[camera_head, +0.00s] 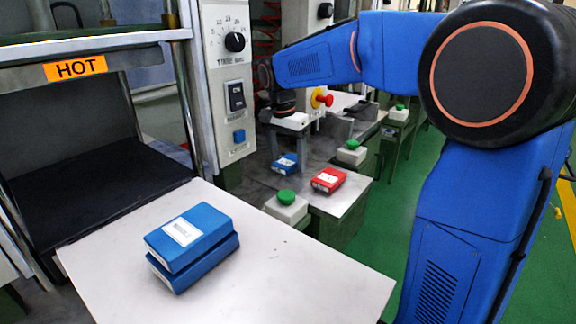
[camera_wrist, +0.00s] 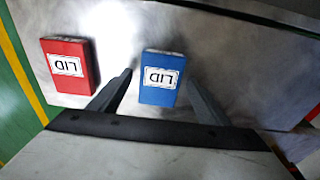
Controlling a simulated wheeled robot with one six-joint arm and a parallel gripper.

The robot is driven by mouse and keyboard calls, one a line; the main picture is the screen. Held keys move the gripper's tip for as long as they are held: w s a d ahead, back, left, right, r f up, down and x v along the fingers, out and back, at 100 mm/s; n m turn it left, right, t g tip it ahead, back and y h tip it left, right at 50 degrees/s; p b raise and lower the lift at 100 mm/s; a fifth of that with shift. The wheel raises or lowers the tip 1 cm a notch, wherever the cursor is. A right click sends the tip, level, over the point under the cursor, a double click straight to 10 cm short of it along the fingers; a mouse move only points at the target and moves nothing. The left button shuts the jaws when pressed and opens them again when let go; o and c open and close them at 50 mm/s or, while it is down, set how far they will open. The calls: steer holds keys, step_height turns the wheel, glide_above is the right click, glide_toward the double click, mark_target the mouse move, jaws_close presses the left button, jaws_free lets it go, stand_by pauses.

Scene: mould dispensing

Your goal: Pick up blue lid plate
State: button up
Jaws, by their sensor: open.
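The blue lid plate (camera_head: 286,164) lies on the grey side table, to the left of a red lid plate (camera_head: 328,180). In the wrist view the blue lid plate (camera_wrist: 162,77) has a white label reading LID, and the red lid plate (camera_wrist: 70,66) lies left of it. My gripper (camera_wrist: 164,92) is open, with one finger on each side of the blue plate in that view. I cannot tell how far above the plate the fingers are. In the head view my gripper (camera_head: 292,135) is small, above the blue plate.
A stacked pair of blue blocks (camera_head: 195,240) with a white label rests on the near white table (camera_head: 310,275). A press with a HOT sign (camera_head: 77,68) stands at the left. Green push buttons (camera_head: 287,197) on boxes stand near the side table.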

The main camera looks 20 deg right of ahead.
steer(key=c, duration=1.3)
steer(key=shift+c, duration=0.2)
